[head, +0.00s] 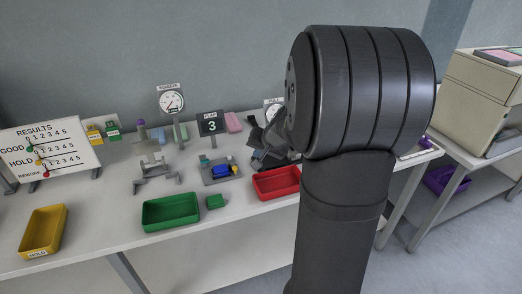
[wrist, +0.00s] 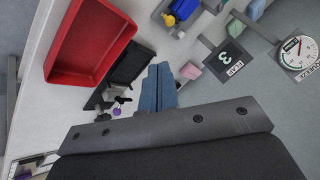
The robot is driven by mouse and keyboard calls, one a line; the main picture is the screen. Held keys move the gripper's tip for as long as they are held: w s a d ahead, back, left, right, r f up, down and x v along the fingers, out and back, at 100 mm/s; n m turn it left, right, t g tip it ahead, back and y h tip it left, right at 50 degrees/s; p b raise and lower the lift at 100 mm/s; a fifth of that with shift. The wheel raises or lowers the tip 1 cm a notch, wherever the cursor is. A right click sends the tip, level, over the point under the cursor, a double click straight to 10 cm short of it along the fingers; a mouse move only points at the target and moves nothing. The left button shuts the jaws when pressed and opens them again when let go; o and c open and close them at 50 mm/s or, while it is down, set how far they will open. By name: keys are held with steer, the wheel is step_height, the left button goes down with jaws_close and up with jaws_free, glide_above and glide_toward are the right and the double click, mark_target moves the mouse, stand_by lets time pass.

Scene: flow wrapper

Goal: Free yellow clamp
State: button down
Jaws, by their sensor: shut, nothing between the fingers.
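A grey fixture (head: 219,177) stands mid-table, holding a blue block (head: 222,171). A small yellow part (head: 234,169), which looks like the clamp, sits at the block's right end. In the wrist view the blue block (wrist: 184,9) and the yellow part (wrist: 169,19) show at the top edge, on the fixture (wrist: 160,12). The yellow part's exact shape is too small to tell. My gripper (wrist: 158,72) has its blue-grey fingers together, empty, apart from the fixture. In the head view it is mostly hidden by my arm, to the right of the fixture.
A red tray (head: 275,183) and a green tray (head: 171,212) stand along the front, with a yellow tray (head: 43,232) at left. A flip sign (head: 210,124) and a gauge (head: 171,101) stand behind. A dark tray (wrist: 127,62) and pink block (wrist: 190,71) lie near my fingers.

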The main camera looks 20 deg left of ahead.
steer(key=shift+v, duration=0.9)
steer(key=shift+f, duration=0.1)
steer(key=x, duration=1.4)
steer(key=shift+a+f, duration=0.15)
